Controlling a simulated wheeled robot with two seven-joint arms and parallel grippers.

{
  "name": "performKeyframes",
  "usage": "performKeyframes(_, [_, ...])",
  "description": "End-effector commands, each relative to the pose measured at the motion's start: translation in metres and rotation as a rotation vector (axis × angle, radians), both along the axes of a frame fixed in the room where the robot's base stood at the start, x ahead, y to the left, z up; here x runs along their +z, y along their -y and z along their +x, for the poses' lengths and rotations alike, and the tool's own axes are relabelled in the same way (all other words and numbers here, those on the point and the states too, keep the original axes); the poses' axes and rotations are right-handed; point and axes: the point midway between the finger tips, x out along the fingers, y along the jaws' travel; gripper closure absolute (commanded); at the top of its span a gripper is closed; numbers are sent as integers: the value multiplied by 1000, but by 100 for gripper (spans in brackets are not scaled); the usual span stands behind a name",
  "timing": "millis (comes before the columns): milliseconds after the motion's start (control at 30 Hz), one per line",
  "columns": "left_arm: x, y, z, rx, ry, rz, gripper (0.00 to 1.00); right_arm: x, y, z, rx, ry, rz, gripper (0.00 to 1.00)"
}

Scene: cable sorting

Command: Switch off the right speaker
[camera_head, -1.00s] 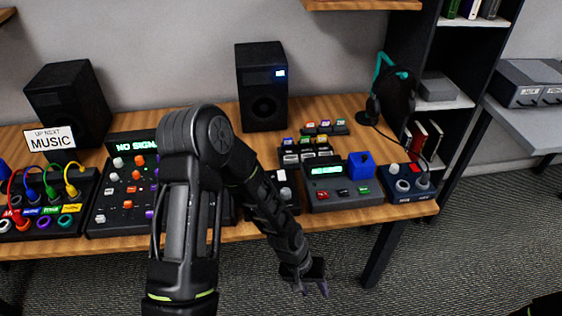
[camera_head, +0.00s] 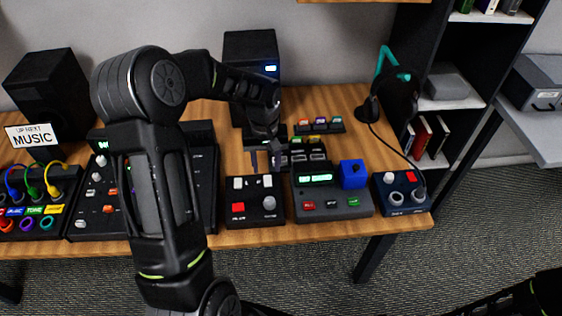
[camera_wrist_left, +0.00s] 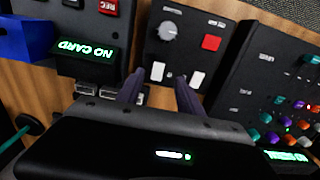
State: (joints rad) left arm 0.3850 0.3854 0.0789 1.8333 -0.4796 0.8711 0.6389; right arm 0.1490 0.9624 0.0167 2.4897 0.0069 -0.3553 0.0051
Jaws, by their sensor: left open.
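The right speaker (camera_head: 236,56) is a black box at the back of the desk, with a small lit blue-white display; my left arm hides much of its front. A dark control box (camera_head: 254,212) stands nearer the front edge, with two white switches, a red button and a grey knob. It also shows upside down in the wrist view (camera_wrist_left: 187,48). My left gripper (camera_head: 265,162) is open and empty, just behind this box, pointing down. In the wrist view its two fingers (camera_wrist_left: 160,92) are apart, close to the two white switches. I cannot tell if they touch. My right gripper is not visible.
A device with a green display (camera_head: 330,195) and blue block stands right of the box. A mixer (camera_head: 104,200) stands to its left. Small colour-labelled modules (camera_head: 318,126) and a headphone stand (camera_head: 380,70) are behind. The left speaker (camera_head: 50,95) is at the back left.

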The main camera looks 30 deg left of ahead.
Motion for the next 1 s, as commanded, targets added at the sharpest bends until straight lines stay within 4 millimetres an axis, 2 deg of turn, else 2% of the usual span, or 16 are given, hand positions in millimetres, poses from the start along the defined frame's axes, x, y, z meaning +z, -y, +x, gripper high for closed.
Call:
performKeyframes(367, [1,-1,0,1,0,1,56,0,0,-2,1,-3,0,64])
performKeyframes(533, [-5,-1,-1,1,-2,1,56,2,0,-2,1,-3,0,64])
performKeyframes(1000, [-69,-1,-1,1,-3,0,56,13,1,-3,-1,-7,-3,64])
